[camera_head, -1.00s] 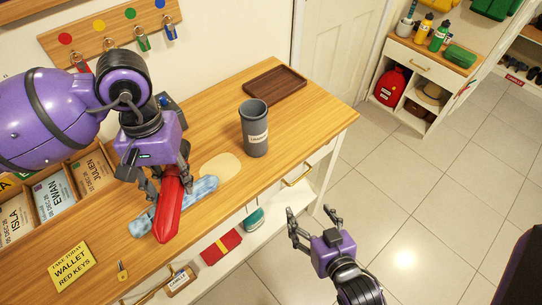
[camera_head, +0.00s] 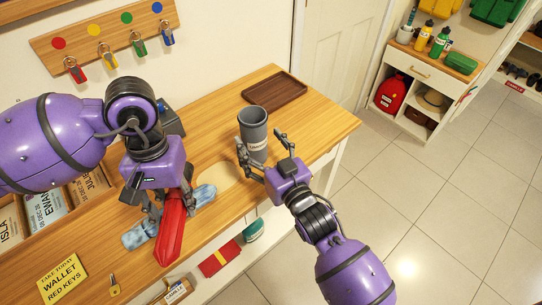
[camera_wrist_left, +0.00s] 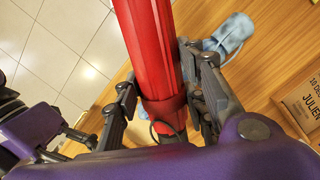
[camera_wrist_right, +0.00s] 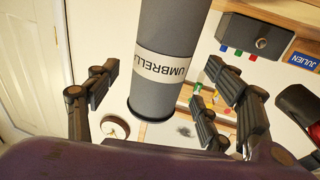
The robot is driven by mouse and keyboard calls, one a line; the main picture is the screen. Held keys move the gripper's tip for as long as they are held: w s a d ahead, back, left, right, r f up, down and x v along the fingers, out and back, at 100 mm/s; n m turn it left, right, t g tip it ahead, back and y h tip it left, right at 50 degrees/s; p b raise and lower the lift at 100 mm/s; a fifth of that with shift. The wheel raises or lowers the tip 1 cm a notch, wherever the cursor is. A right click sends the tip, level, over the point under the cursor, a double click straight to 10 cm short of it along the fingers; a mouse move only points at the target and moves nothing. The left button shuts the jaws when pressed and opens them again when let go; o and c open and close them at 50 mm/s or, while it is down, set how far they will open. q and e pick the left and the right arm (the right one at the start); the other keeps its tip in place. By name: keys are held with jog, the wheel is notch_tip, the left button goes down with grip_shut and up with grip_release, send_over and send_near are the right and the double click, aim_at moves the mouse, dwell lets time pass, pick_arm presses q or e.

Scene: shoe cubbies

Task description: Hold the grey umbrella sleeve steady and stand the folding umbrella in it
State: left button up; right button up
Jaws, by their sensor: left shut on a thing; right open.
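The grey umbrella sleeve (camera_head: 253,128), a tall cup with a white label, stands upright on the wooden bench top. In the right wrist view the sleeve (camera_wrist_right: 170,40) shows between the fingers. My right gripper (camera_head: 262,150) is open with its fingers on either side of the sleeve; I cannot tell whether they touch it. The red folding umbrella (camera_head: 172,225) is in my left gripper (camera_head: 170,205), which is shut on it. In the left wrist view the umbrella (camera_wrist_left: 150,40) extends away from the fingers, over the bench.
A light-blue crumpled item (camera_head: 134,237) lies beneath or beside the umbrella. A brown tray (camera_head: 274,92) lies behind the sleeve. A yellow note (camera_head: 62,280) and a name-card rack are at left. Key hooks (camera_head: 110,55) hang on the wall.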

aim_at(260, 142)
jog(key=shift+x, duration=1.75)
jog(key=c, duration=1.3)
jog(key=shift+o, duration=0.2)
